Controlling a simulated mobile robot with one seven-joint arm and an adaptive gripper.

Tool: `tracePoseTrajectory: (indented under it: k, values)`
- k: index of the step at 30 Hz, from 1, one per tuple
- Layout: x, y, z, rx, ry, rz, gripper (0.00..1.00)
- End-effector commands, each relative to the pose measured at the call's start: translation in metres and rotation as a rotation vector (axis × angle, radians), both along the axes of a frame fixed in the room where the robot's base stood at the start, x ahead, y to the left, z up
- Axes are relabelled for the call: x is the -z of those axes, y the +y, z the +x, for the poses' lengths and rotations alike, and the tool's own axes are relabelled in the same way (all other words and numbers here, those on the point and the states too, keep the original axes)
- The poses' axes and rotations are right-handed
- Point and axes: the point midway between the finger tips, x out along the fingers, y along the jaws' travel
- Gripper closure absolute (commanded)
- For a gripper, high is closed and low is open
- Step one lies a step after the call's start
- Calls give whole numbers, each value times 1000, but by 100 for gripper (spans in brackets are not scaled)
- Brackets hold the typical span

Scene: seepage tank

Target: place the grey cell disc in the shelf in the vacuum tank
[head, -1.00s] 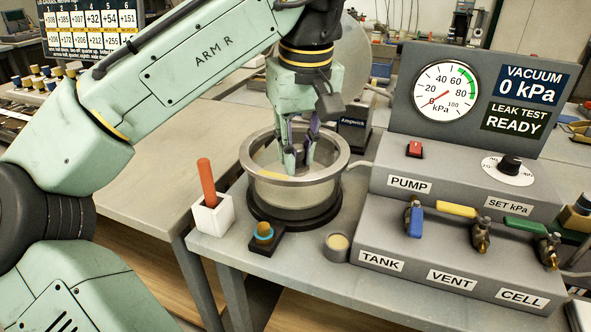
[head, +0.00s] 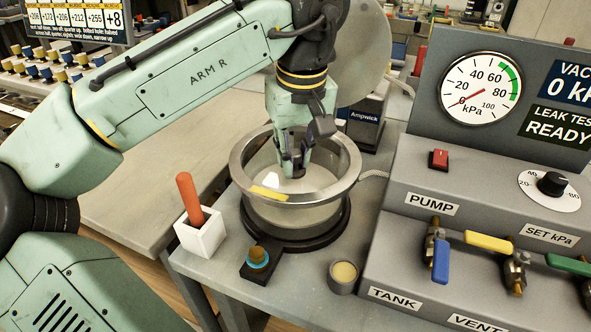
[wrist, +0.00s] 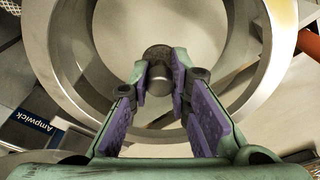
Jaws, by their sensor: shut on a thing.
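The vacuum tank (head: 240,172) is a clear-walled round vessel with a broad metal rim, standing open on a dark round base. My gripper (head: 299,172) reaches down through the open top, with its fingertips inside the rim. In the wrist view, my gripper (wrist: 160,78) has its purple-padded fingers closed on a small grey round piece with a darker top, which looks like the grey cell disc (wrist: 159,86). In the head view the fingers hide most of it. I cannot make out the shelf clearly, nor whether the piece touches anything below.
A white holder (head: 203,235) with an orange-handled tool (head: 189,195) stands left of the tank. A black block with a blue ring (head: 258,258) and a small cup (head: 343,274) are in front. The valve panel (head: 420,262) stands close on the right.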

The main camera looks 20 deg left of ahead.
Motion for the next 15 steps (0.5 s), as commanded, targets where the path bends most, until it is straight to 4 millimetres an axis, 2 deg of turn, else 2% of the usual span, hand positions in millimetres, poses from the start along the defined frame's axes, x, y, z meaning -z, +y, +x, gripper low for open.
tracePoseTrajectory:
  k: [9, 15]
  values:
    - [36, 0, -1, 1, 1, 2, 100]
    - [38, 0, 0, 1, 0, 0, 100]
